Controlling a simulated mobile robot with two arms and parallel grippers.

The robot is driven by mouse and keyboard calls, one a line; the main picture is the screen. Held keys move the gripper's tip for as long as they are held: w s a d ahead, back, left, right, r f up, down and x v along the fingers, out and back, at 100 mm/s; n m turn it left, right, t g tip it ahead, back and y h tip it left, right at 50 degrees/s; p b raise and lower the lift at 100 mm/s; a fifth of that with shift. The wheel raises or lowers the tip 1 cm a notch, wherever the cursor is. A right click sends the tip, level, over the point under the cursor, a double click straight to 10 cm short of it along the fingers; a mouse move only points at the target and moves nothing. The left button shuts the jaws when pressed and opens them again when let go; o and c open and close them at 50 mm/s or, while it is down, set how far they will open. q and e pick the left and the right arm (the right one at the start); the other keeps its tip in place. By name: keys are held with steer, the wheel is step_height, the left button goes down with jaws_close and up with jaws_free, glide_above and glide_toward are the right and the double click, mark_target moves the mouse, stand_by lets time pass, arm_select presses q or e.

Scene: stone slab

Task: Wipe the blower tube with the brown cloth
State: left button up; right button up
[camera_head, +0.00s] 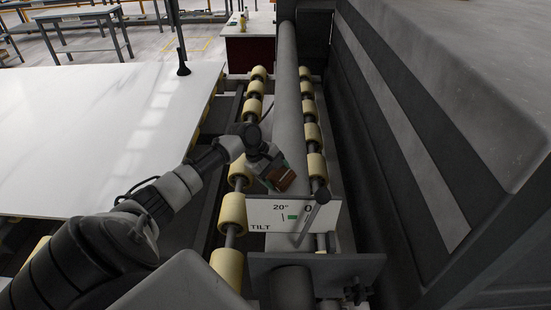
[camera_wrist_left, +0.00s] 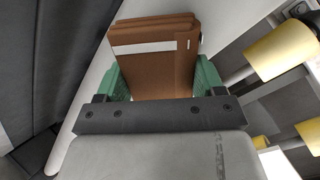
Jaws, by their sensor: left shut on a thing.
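The blower tube (camera_head: 288,100) is a long grey cylinder running away from me between two rows of rollers in the head view. My left gripper (camera_head: 277,174) is over the tube's near part, just behind the tilt sign. It is shut on the folded brown cloth (camera_head: 284,179). In the left wrist view the brown cloth (camera_wrist_left: 155,58) sits between the green fingers of the gripper (camera_wrist_left: 160,78), with a pale stripe across it. A pale surface, likely the tube, shows behind it. I cannot tell whether the cloth touches the tube. My right gripper is not in view.
A white sign (camera_head: 293,216) reading "20° TILT" with a lever stands at the near end of the tube. Yellow rollers (camera_head: 232,213) line both sides. A large dark machine body (camera_head: 420,130) closes off the right. A white slab (camera_head: 100,130) lies to the left.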

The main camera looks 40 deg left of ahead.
arm_select(q)
steer(key=shift+w+a+b, duration=0.7)
steer(key=shift+w+a, duration=0.45)
steer(key=shift+w, duration=0.3)
steer(key=shift+w+a+f+b, duration=0.2)
steer(key=shift+w+a+b, duration=0.65)
steer(key=shift+w+b, duration=0.25)
steer(key=shift+w+a+r, duration=0.1)
steer(key=shift+w+a, duration=0.15)
steer(key=shift+r, duration=0.1)
steer(key=p+v, duration=0.2)
steer(key=p, duration=0.1)
steer(key=shift+a+r, duration=0.1)
steer(key=shift+r, duration=0.2)
steer(key=shift+p+v, duration=0.3)
steer(key=shift+v, duration=1.4)
